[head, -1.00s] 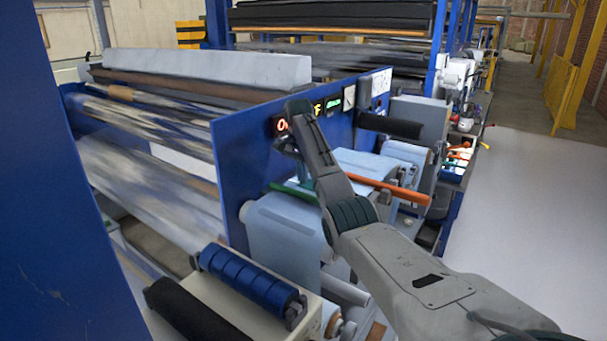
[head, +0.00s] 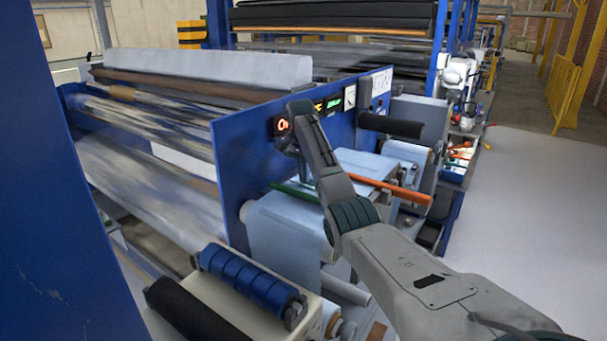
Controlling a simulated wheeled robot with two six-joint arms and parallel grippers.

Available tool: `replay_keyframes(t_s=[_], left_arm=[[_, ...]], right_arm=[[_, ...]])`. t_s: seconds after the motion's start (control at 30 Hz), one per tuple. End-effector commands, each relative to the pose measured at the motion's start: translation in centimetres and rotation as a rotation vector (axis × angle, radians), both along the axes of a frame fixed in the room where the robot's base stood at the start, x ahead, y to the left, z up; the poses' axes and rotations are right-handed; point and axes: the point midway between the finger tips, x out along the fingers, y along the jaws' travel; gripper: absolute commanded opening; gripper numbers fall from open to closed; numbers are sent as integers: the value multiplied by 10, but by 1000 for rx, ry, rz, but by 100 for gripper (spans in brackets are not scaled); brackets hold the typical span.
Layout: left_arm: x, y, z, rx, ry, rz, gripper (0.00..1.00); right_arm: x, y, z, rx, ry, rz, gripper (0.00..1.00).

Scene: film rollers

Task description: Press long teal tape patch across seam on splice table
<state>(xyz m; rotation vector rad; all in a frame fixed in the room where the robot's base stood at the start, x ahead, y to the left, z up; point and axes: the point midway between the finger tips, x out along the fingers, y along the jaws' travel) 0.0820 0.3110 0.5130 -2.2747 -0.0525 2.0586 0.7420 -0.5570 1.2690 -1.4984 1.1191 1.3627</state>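The splice table (head: 365,163) is a pale blue-grey surface beside the blue machine side panel, with web hanging down its front. A green bar (head: 293,191) lies along its near side and an orange bar (head: 392,189) along its far side. My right arm reaches in from the lower right and bends down over the table's left part. My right gripper (head: 303,174) points down there, mostly hidden behind my wrist and forearm; its fingers cannot be made out. I cannot make out the long teal tape patch or the seam. My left gripper is out of view.
The blue side panel (head: 232,170) with lit displays stands close to my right wrist. A blue ribbed roller (head: 248,277) and a black roller (head: 195,312) lie in front. A black roller (head: 390,126) juts out behind the table. Open floor (head: 535,220) lies at right.

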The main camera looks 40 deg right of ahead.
Motion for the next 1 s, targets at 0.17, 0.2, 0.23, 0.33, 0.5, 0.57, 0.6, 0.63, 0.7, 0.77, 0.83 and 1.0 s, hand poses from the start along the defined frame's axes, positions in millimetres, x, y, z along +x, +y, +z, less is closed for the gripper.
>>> replay_keyframes(t_s=[0.17,0.2,0.23,0.33,0.5,0.57,0.6,0.63,0.7,0.77,0.83,1.0], left_arm=[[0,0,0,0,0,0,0],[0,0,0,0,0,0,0],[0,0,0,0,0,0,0],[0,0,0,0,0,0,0],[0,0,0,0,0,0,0],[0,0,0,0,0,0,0],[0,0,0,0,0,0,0],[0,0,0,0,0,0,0],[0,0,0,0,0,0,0],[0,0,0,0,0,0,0],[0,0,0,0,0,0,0],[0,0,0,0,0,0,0]], right_arm=[[0,0,0,0,0,0,0],[0,0,0,0,0,0,0],[0,0,0,0,0,0,0],[0,0,0,0,0,0,0],[0,0,0,0,0,0,0],[0,0,-1,0,0,0,0],[0,0,-1,0,0,0,0],[0,0,-1,0,0,0,0],[0,0,-2,0,0,0,0],[0,0,-3,0,0,0,0],[0,0,-4,0,0,0,0],[0,0,-5,0,2,0,0]])
